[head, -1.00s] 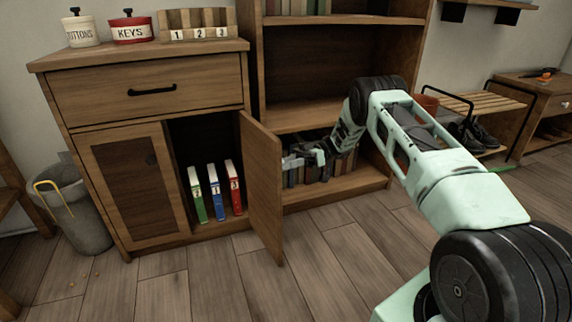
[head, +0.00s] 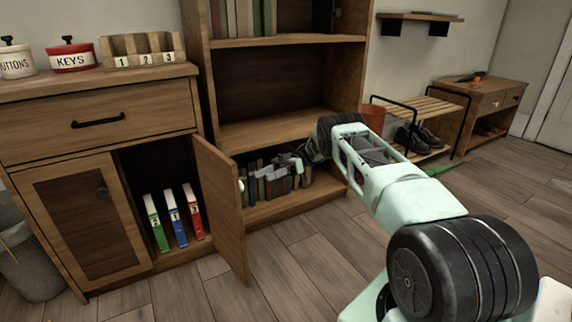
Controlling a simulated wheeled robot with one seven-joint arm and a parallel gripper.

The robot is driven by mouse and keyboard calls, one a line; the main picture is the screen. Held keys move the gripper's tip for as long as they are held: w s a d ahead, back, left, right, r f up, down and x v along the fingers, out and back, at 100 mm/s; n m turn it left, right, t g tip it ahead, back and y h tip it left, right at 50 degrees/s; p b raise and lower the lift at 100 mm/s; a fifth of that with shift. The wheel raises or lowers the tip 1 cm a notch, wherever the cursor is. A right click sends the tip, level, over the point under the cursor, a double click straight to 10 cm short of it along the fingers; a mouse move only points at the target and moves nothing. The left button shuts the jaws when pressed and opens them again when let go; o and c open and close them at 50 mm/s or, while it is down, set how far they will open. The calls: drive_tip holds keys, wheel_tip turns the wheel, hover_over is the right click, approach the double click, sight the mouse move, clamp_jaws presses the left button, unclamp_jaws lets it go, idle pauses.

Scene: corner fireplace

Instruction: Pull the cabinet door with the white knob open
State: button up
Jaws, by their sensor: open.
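The wooden cabinet (head: 98,144) stands at the left. Its right door (head: 219,205) stands open, swung out towards me, and a small white knob (head: 241,185) shows at its far face. My gripper (head: 287,161) is to the right of the open door, in front of the bookshelf's lower books, small and dark in the picture. It is open, apart from the door and the knob, with nothing visible in it.
Inside the cabinet stand green, blue and red binders (head: 173,220). A tall bookshelf (head: 290,131) with a row of books adjoins on the right. A grey bin (head: 30,265) is at the left. The wooden floor (head: 300,275) before the door is clear.

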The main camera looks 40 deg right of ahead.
drive_tip(key=d+b, duration=0.8)
drive_tip(key=b, duration=0.1)
drive_tip(key=shift+d, duration=0.25)
drive_tip(key=shift+s, duration=0.1)
idle(0.6)
